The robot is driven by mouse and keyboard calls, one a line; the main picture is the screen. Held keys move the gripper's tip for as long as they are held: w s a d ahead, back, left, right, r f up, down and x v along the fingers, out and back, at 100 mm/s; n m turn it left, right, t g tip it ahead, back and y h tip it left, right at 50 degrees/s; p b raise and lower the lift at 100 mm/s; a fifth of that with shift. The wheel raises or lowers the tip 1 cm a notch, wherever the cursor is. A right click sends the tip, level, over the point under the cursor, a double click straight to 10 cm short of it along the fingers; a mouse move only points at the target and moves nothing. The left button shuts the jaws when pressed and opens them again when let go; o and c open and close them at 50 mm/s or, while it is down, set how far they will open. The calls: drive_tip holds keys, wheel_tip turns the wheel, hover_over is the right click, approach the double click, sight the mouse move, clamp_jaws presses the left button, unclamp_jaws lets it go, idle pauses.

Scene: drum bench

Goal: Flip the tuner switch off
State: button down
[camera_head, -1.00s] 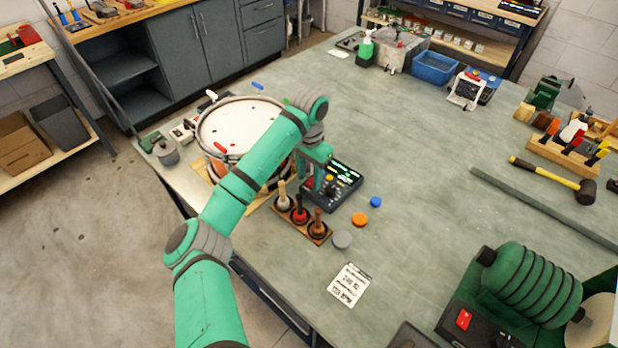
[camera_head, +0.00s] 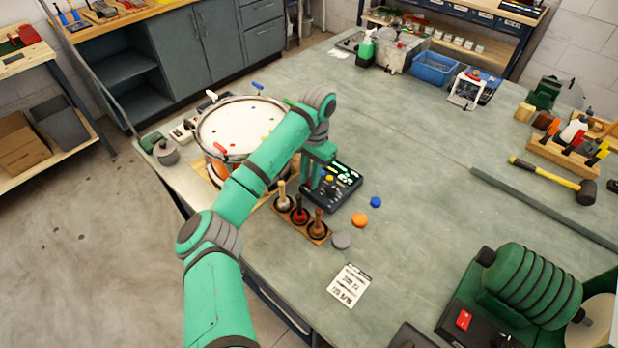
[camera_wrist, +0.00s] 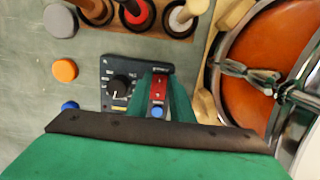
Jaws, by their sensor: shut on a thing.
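The tuner (camera_head: 342,182) is a dark box with a lit green display and knobs, on the bench beside the drum. In the wrist view its black face (camera_wrist: 118,72) shows a round dial. The red switch (camera_wrist: 159,84) is at that face's right side, with a blue button (camera_wrist: 158,112) below it in the picture. My gripper (camera_wrist: 160,92) reaches down over the tuner, its green fingers on either side of the red switch, shut on it. In the head view my gripper (camera_head: 314,182) hides the switch. I cannot tell which way the switch is tipped.
The drum (camera_head: 240,128) stands close by on the left. A wooden rack (camera_head: 302,220) with several handled tools is just in front. Grey (camera_head: 341,240), orange (camera_head: 360,219) and blue (camera_head: 376,202) discs lie near the tuner.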

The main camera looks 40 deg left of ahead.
drive_tip(key=shift+w, duration=0.1)
drive_tip(key=c, duration=1.6)
unclamp_jaws()
drive_tip(key=shift+o, duration=0.2)
wheel_tip(320, 180, up, 11)
drive_tip(key=w, duration=0.1)
drive_tip(key=shift+w, duration=0.15)
drive_tip(key=shift+f, duration=0.1)
